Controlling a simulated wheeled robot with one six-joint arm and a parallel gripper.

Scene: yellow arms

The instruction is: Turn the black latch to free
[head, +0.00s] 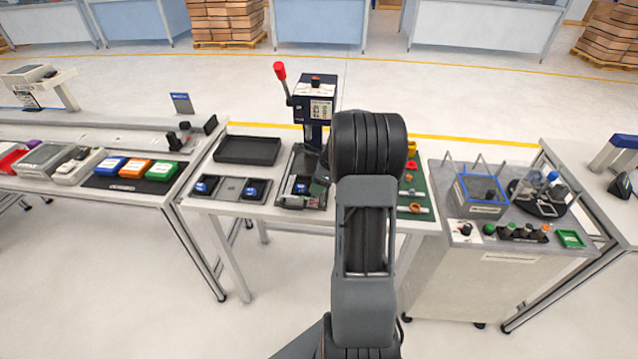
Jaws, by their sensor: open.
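No part can be identified for certain as the black latch at this size. A small black knob on a pale plate (466,230) sits at the front left of the right-hand cart. Black upright fittings (180,133) stand at the back right of the left bench. A press (315,108) with a red-tipped lever stands on the middle table, its lower right side partly covered by my arm. My arm rises in front of the middle table, and its thick black joint hides what lies behind.
The middle table holds a black tray (248,150) and blue pieces in grey holders (230,190). A green mat (413,186) lies right of my arm. Floor shows between the left bench and middle table.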

